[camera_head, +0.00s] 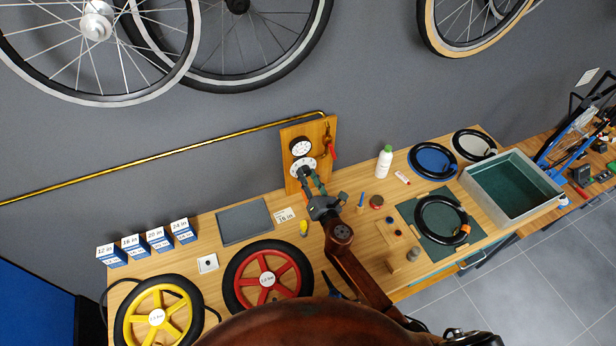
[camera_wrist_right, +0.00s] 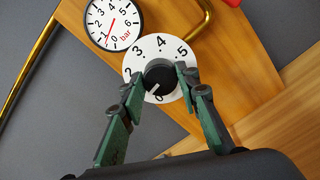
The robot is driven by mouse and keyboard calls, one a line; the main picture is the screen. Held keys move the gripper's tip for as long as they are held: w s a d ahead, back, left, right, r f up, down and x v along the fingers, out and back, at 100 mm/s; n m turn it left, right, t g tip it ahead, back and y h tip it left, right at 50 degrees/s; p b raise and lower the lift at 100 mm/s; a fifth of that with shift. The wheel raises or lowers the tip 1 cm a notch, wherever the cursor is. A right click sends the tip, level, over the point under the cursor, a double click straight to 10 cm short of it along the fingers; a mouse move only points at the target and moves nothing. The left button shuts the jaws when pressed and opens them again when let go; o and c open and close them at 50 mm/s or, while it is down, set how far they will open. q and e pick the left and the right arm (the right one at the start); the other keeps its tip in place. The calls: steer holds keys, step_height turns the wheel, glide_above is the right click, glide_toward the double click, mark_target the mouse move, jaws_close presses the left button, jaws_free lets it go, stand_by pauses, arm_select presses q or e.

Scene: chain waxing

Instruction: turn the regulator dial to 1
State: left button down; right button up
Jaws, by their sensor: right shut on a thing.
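The regulator dial is a white disc (camera_wrist_right: 147,50) with black numbers and a black knob (camera_wrist_right: 160,77) on a wooden board. The numbers 2 to 5 and the 0 show in the right wrist view; the 1 is not visible, apparently behind a finger. The white mark on the knob points down-left, close to the 0. My right gripper (camera_wrist_right: 161,80) is shut on the knob, one green finger on each side. In the head view the dial (camera_head: 303,163) sits below the gauge, with my right gripper (camera_head: 309,178) at it. My left gripper is not in view.
A round pressure gauge (camera_wrist_right: 113,20) with a red needle sits above the dial. A brass pipe (camera_head: 160,154) runs to the board (camera_head: 290,133), where a red-handled part (camera_head: 331,150) hangs. The bench holds wheels, a grey pad (camera_head: 244,223), a white bottle (camera_head: 384,162) and a tub (camera_head: 555,200).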

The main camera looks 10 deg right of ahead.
steer(key=shift+m, duration=0.5)
steer(key=o, duration=1.2)
steer(key=shift+c, duration=0.2)
steer(key=s+d, duration=0.2)
steer(key=s, duration=0.9)
steer(key=shift+s, duration=0.4)
steer(key=shift+r, duration=0.1)
